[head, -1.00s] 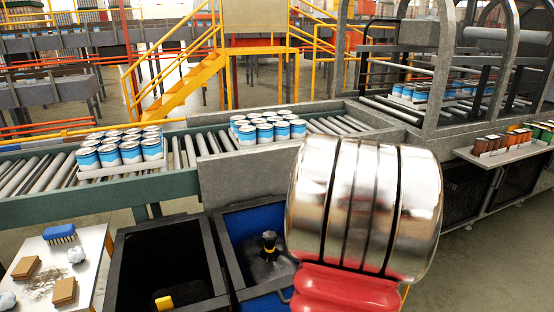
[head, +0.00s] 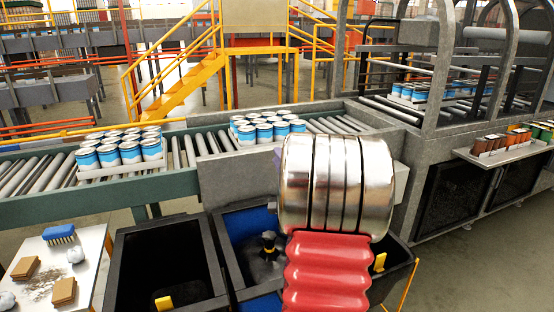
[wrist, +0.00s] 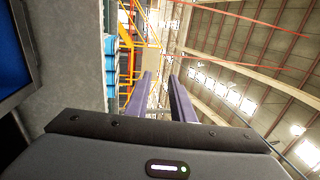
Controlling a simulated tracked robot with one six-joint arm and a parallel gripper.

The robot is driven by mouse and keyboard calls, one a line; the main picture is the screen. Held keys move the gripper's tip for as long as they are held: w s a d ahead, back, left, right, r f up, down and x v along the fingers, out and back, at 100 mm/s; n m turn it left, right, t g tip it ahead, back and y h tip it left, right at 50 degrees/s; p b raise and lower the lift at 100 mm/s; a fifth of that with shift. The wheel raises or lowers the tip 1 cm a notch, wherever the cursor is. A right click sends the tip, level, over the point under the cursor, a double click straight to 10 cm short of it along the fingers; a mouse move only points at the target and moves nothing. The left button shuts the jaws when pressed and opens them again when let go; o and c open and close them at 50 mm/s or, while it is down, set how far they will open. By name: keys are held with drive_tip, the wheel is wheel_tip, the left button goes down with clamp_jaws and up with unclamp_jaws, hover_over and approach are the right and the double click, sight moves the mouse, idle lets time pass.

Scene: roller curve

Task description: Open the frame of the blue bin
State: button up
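The blue bin (head: 252,224) stands below the conveyor at the lower middle of the head view, partly hidden by my arm. Its dark grey frame (head: 228,256) lies around the top, and a grey bag with a black, gathered neck (head: 268,243) shows inside. A blue panel with a grey edge, probably this bin, is at the left of the wrist view (wrist: 10,58). My gripper (wrist: 160,76) has two purple fingers apart with nothing between them. In the head view my arm hides most of it; a bit of purple shows beside the conveyor's side wall.
A black bin (head: 122,262) with a yellow tab stands left of the blue one. Another bin with a yellow tab (head: 380,262) is partly hidden at right. The roller conveyor (head: 190,152) carries trays of cans behind. A table (head: 88,246) with brush and sponges is at left.

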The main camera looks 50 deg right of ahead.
drive_tip(key=shift+w+d+r, duration=0.1)
drive_tip(key=shift+w+d, duration=0.2)
drive_tip(key=shift+w, duration=0.15)
drive_tip(key=shift+c, duration=0.6)
clamp_jaws()
drive_tip(key=shift+c, duration=1.9)
unclamp_jaws()
drive_tip(key=o, duration=0.5)
